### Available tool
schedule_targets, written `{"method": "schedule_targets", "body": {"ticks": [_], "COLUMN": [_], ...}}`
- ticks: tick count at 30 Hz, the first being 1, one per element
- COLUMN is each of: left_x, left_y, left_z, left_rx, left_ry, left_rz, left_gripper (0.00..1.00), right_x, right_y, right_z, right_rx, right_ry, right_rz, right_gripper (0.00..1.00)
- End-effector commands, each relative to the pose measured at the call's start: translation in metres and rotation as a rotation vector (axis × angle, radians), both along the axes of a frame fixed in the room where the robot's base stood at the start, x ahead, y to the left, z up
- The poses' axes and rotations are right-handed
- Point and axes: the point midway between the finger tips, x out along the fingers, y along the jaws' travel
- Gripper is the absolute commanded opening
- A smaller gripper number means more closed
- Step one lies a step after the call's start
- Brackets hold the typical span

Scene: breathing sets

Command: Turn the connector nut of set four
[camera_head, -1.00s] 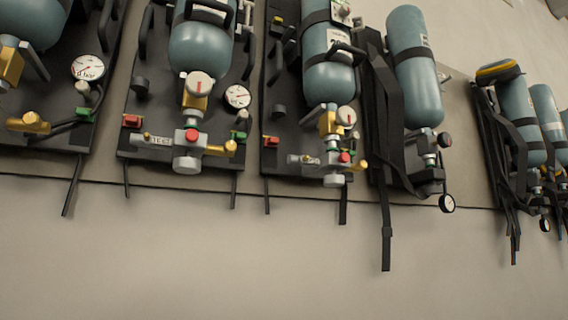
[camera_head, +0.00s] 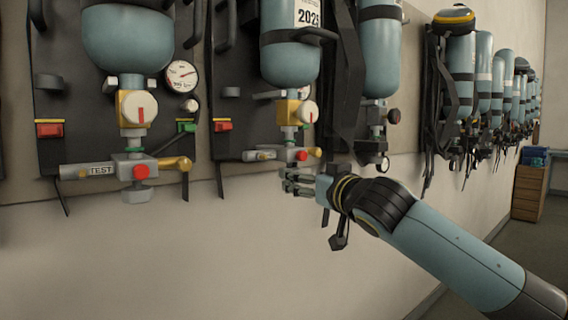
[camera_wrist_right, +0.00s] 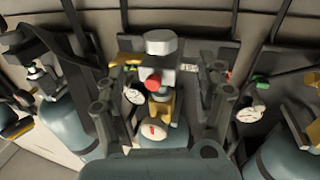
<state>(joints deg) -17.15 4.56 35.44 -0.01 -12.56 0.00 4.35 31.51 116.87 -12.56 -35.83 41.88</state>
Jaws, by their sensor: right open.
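My right gripper (camera_head: 298,182) comes in from the right and is at the lower valve block of the breathing set at the picture's middle. This set has a blue-grey cylinder (camera_head: 290,60), a yellow valve body (camera_head: 290,111) and a red button (camera_head: 302,156). Its connector nut is mostly hidden behind my fingers in the head view. In the right wrist view, my open fingers (camera_wrist_right: 162,92) stand either side of the valve column. A pale grey nut (camera_wrist_right: 161,42) and red button (camera_wrist_right: 153,84) show between them. Contact cannot be told. No set number is readable. My left gripper is out of view.
Another set (camera_head: 135,110) with a gauge (camera_head: 181,75) hangs left. Its TEST fitting (camera_head: 88,170) and brass fitting (camera_head: 172,164) stick out sideways. A dark strap (camera_head: 345,80) hangs right of the middle set. More sets line the wall rightward. Below is bare wall.

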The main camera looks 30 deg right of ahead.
Motion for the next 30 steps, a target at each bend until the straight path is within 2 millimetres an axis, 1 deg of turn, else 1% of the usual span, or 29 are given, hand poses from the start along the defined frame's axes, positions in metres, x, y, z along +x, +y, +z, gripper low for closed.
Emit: {"method": "schedule_targets", "body": {"ticks": [9,12,15,19,26,27,30], "left_x": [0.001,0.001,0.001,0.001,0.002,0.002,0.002], "left_y": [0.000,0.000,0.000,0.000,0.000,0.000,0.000], "left_z": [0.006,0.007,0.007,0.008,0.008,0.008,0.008], "left_rx": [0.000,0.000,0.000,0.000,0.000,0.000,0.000], "left_ry": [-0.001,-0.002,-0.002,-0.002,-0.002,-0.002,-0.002], "left_rz": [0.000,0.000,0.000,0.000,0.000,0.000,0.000], "left_gripper": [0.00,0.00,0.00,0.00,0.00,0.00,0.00], "right_x": [0.061,0.077,0.088,0.095,0.095,0.095,0.095], "right_y": [-0.011,-0.014,-0.016,-0.017,-0.017,-0.017,-0.017], "right_z": [-0.001,0.000,-0.001,-0.001,-0.002,-0.002,-0.002], "right_rx": [0.005,0.005,0.003,0.001,0.001,0.001,0.001], "right_ry": [0.001,0.000,0.000,0.002,0.002,0.002,0.002], "right_rz": [-0.001,0.000,0.001,0.001,0.002,0.002,0.002], "right_gripper": [0.71,0.71,0.71,0.71,0.71,0.70,0.57]}}
